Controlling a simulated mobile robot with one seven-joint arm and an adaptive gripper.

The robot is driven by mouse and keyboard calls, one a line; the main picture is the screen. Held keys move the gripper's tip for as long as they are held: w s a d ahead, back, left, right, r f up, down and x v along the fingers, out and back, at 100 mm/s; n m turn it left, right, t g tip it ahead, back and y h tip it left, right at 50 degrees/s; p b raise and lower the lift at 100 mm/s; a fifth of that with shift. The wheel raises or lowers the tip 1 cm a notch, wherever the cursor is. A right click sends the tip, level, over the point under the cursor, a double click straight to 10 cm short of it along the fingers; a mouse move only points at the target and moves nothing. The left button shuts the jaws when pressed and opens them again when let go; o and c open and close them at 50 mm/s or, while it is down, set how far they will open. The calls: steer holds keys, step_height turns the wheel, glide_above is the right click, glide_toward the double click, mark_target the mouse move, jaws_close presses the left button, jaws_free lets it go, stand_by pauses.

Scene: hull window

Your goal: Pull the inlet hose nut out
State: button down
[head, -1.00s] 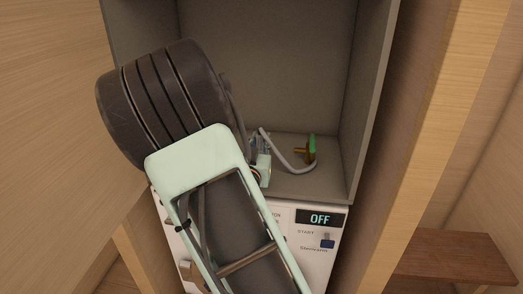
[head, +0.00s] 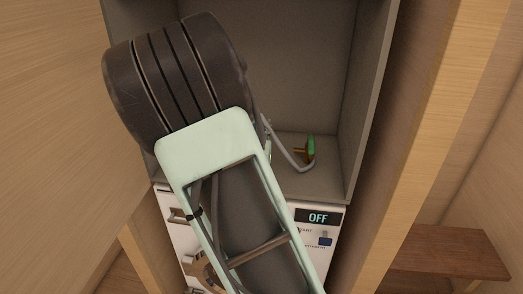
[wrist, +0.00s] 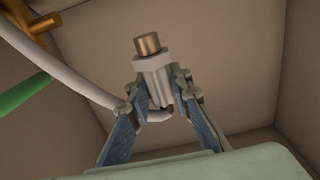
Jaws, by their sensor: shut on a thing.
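The inlet hose nut (wrist: 152,64) is a pale grey collar in the middle of the wrist view. A brass cylinder (wrist: 148,44) shows at its far end; I cannot tell whether it is joined to anything. My gripper (wrist: 160,90) is shut on the nut, one finger on each side. The pale grey hose (wrist: 75,77) curves from the upper left to below the nut. The hose also shows in the head view (head: 287,153), but my arm hides the nut and the gripper there.
A brass valve with a green handle (head: 311,146) stands in the grey recess (head: 300,70), right of my arm. Below is a white appliance panel with an "OFF" display (head: 318,217). Wooden walls flank the recess closely. A brown bench (head: 450,255) is at lower right.

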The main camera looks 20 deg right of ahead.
steer(key=shift+r+p, duration=0.7)
steer(key=shift+r, duration=0.5)
